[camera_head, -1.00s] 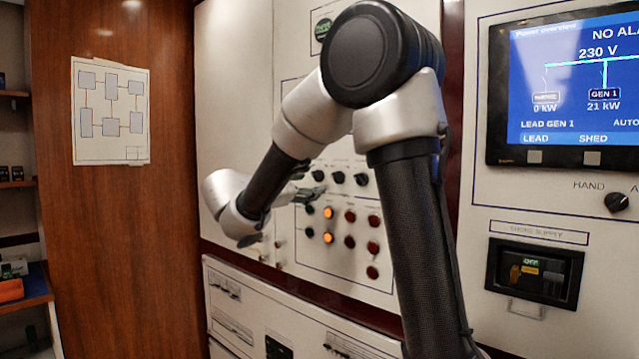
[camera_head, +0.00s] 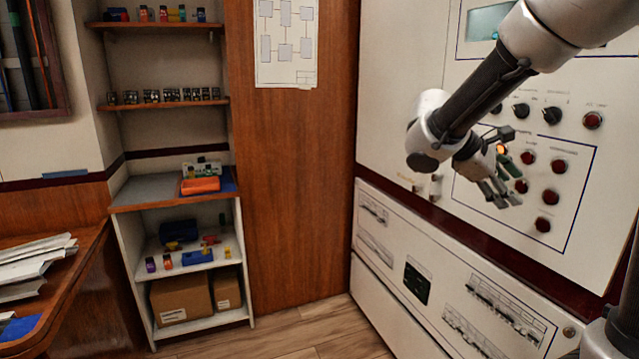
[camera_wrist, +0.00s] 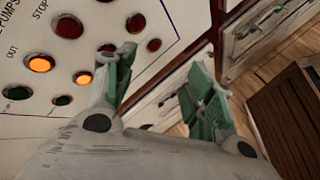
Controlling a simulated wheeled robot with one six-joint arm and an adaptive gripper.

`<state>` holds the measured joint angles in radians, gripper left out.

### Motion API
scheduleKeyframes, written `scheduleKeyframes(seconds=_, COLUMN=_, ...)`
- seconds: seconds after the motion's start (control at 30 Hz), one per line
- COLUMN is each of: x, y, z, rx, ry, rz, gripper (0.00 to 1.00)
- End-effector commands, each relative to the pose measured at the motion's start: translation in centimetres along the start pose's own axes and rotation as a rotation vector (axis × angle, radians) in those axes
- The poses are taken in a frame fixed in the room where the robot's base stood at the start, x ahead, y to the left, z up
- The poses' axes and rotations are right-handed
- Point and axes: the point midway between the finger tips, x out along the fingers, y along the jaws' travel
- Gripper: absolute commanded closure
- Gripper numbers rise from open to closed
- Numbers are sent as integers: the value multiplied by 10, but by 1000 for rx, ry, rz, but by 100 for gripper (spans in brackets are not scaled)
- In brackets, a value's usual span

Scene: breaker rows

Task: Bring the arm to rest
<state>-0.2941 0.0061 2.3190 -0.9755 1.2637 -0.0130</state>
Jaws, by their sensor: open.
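My gripper (camera_head: 506,168) is in front of the switch panel (camera_head: 592,222) at the right of the head view, with the arm bent down to it from the upper right. In the wrist view its two green-padded fingers (camera_wrist: 165,95) stand apart, with nothing between them. I cannot tell from the pictures whether a fingertip touches the panel. Behind the fingers, the panel shows red buttons and lit orange lamps (camera_wrist: 41,64). Part of the panel is hidden by my arm and gripper.
A lower cabinet front (camera_head: 440,285) with breaker rows juts out below the panel. Shelves (camera_head: 163,195) with small parts, an orange bin (camera_head: 200,185) and cardboard boxes (camera_head: 181,299) stand at the left. A wooden desk edge (camera_head: 75,285) is at far left. The floor (camera_head: 330,330) between is clear.

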Motion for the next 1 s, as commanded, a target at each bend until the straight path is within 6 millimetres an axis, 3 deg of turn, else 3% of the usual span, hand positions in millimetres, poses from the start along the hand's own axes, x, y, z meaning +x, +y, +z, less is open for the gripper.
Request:
scheduleKeyframes(seconds=0.03, x=7, y=-32, z=17, rx=97, ry=68, rz=-134, gripper=46)
scheduleKeyframes(seconds=0.1, x=8, y=-79, z=33, rx=250, ry=173, rz=-327, gripper=46)
scheduleKeyframes(seconds=0.2, x=-4, y=-131, z=48, rx=477, ry=320, rz=-556, gripper=46)
scheduleKeyframes(seconds=0.33, x=-26, y=-169, z=62, rx=724, ry=480, rz=-744, gripper=46)
scheduleKeyframes(seconds=0.43, x=-37, y=-180, z=75, rx=843, ry=559, rz=-800, gripper=46)
scheduleKeyframes(seconds=0.6, x=-41, y=-176, z=98, rx=935, ry=620, rz=-771, gripper=46)
scheduleKeyframes(seconds=1.0, x=-40, y=-174, z=103, rx=955, ry=621, rz=-764, gripper=46)
